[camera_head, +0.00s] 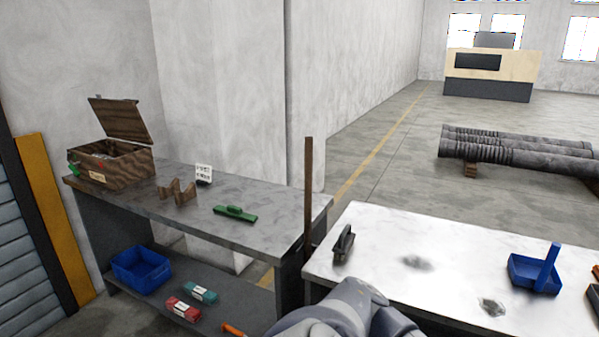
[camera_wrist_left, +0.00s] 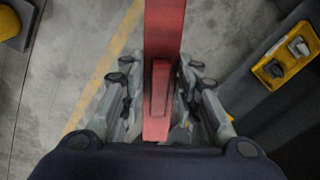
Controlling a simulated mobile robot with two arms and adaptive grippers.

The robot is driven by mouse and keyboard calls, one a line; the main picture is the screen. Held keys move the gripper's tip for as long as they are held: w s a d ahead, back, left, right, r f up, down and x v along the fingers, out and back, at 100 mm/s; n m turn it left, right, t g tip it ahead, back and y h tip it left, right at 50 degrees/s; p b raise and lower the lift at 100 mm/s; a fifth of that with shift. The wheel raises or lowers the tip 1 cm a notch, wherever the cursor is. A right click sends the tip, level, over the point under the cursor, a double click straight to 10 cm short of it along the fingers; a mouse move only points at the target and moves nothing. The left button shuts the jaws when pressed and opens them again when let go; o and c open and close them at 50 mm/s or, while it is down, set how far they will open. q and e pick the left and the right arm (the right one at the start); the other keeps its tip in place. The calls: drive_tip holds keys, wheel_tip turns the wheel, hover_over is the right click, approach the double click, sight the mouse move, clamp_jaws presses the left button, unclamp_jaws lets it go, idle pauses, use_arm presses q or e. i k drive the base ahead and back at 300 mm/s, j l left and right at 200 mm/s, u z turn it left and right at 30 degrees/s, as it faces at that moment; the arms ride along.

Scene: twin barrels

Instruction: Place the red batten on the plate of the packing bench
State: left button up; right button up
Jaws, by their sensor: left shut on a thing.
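In the left wrist view, a long red batten (camera_wrist_left: 164,35) runs from the top edge down between the fingers of my left gripper (camera_wrist_left: 160,95). The gripper is shut on it, with a finger on each side and floor behind. In the head view, a dark brown upright bar (camera_head: 308,190) stands between two benches; I cannot tell whether it is the same batten. A white-topped bench (camera_head: 375,220) is at the right and a grey bench (camera_head: 280,210) at the left. I cannot make out which surface is the plate. My right gripper is not in view.
The white top carries a dark handled tool (camera_head: 343,244) and a blue tray (camera_head: 524,278). The grey bench carries an open wooden box (camera_head: 115,165), a brown holder (camera_head: 178,191) and a green block (camera_head: 235,213). A blue bin (camera_head: 140,270) sits on its lower shelf.

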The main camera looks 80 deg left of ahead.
sight(271, 226)
drive_tip(key=k+j+u, duration=0.15)
drive_tip(key=j, duration=0.2)
drive_tip(key=k+j+u, duration=0.35)
drive_tip(key=j, duration=0.4)
drive_tip(key=k+j+u, duration=0.2)
drive_tip(key=j, duration=0.2)
drive_tip(key=j+u, duration=0.15)
drive_tip(key=j, duration=0.3)
drive_tip(key=k, duration=0.05)
